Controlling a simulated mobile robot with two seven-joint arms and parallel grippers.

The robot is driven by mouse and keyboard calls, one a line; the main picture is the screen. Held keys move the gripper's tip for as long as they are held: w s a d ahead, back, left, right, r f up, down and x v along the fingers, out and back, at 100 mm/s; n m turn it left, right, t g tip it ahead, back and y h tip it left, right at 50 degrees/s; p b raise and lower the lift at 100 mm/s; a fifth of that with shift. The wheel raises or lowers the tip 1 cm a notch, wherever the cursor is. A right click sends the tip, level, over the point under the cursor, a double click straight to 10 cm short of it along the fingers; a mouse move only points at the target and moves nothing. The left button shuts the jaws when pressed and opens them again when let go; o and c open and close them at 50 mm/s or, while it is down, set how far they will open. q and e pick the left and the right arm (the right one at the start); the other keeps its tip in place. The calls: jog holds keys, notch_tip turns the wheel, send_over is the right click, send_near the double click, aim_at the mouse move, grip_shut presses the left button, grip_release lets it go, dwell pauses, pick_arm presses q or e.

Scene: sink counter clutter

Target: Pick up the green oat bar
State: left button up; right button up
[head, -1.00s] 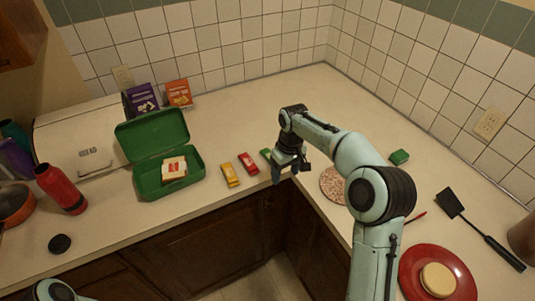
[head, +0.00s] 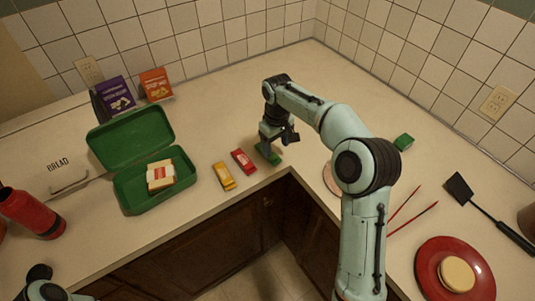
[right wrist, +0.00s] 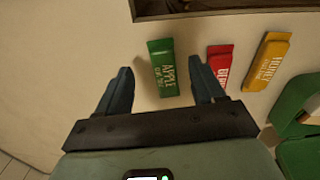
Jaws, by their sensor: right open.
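The green oat bar (head: 270,155) lies on the counter near its front edge, partly hidden by my right gripper in the head view. In the right wrist view the whole green bar (right wrist: 163,68), with an apple label, lies between the two spread fingers with room on both sides. My right gripper (head: 271,146) is open and empty, pointing down over the bar. A red bar (head: 243,161) and a yellow bar (head: 223,176) lie in a row to its left. My left gripper is out of the frames.
An open green lunch box (head: 150,203) holding a sandwich (head: 160,176) stands further left. A bread box (head: 65,172) and a red bottle (head: 30,212) stand beyond. At right are a green block (head: 403,142), a spatula (head: 487,212) and a red plate (head: 427,275). The counter behind the bar is clear.

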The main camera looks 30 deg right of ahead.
aim_at(275, 158)
jog(key=f, duration=0.4)
jog(key=shift+s+a+f+b, duration=0.1)
jog(key=shift+s+b, duration=0.1)
jog(key=shift+b, duration=0.1)
jog(key=shift+f, duration=0.6)
jog(key=shift+w, duration=0.1)
jog(key=c, duration=1.1)
